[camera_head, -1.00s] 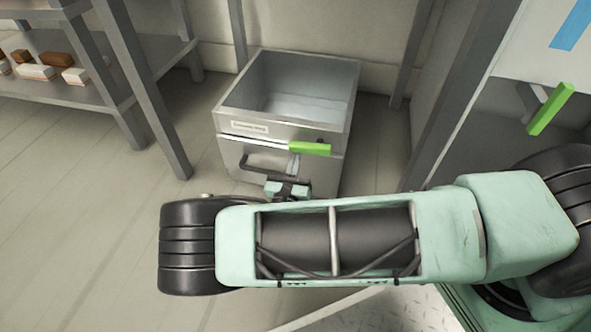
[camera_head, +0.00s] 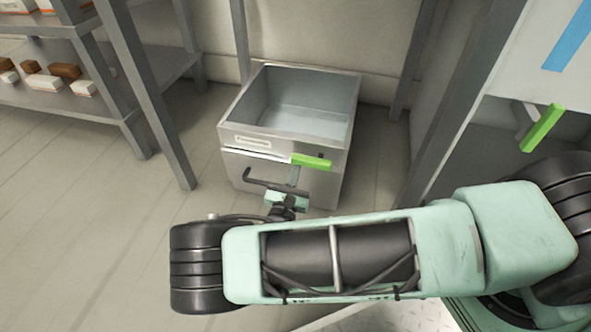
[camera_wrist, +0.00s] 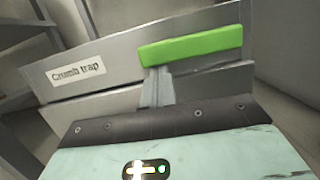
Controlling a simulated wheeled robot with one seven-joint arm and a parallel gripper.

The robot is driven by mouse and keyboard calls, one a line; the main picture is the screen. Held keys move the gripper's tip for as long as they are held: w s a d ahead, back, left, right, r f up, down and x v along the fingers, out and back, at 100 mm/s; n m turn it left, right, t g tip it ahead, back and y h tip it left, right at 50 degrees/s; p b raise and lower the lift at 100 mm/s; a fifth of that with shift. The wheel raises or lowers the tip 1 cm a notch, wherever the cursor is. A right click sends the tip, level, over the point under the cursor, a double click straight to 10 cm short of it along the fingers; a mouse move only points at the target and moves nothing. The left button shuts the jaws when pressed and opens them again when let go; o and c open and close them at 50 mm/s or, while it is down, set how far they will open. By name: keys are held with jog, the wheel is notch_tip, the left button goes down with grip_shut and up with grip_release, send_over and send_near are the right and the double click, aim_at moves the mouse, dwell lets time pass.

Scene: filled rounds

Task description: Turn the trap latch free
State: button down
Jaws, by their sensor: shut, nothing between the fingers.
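The crumb trap is an open-topped grey metal bin (camera_head: 242,141) on the floor, with a "Crumb trap" label that reads clearly in the wrist view (camera_wrist: 77,72). Its green bar latch (camera_head: 311,161) lies roughly crosswise on the front near the top edge; it also shows in the wrist view (camera_wrist: 190,46). My gripper (camera_head: 294,170) is shut and empty in front of the bin. In the wrist view its grey fingers (camera_wrist: 154,75) reach up to the lower edge of the latch near its left end. I cannot tell whether they touch it.
A shelf rack (camera_head: 150,79) with small boxes stands at the left. A white panel unit (camera_head: 520,65) with a blue strip and another green bar (camera_head: 541,128) is at the right. Grey posts flank the bin. The floor (camera_head: 100,210) left of the bin is clear.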

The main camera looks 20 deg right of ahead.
jog(key=shift+r, duration=0.4)
jog(key=s+a+f+p, duration=0.1)
jog(key=s+a+f, duration=0.4)
jog(key=s+f, duration=0.2)
jog(key=shift+s+a, duration=0.4)
jog(key=shift+s, duration=0.05)
jog(key=s+r+m+g+y+p, duration=0.4)
jog(key=s+r+m+g, duration=0.25)
jog(key=r, duration=0.95)
jog(key=s+r+m+g+y+p, duration=0.45)
jog(key=s+r+m, duration=0.25)
jog(key=r, duration=0.8)
jog(key=s+r+m+g+y+p, duration=0.35)
jog(key=s+r+m+g, duration=0.3)
jog(key=r, duration=0.95)
notch_tip(320, 180, up, 38)
jog(key=p, duration=3.7)
jog(key=shift+w+a+m+t+y, duration=0.15)
jog(key=shift+a+m+t+y, duration=0.15)
jog(key=shift+t+y, duration=0.15)
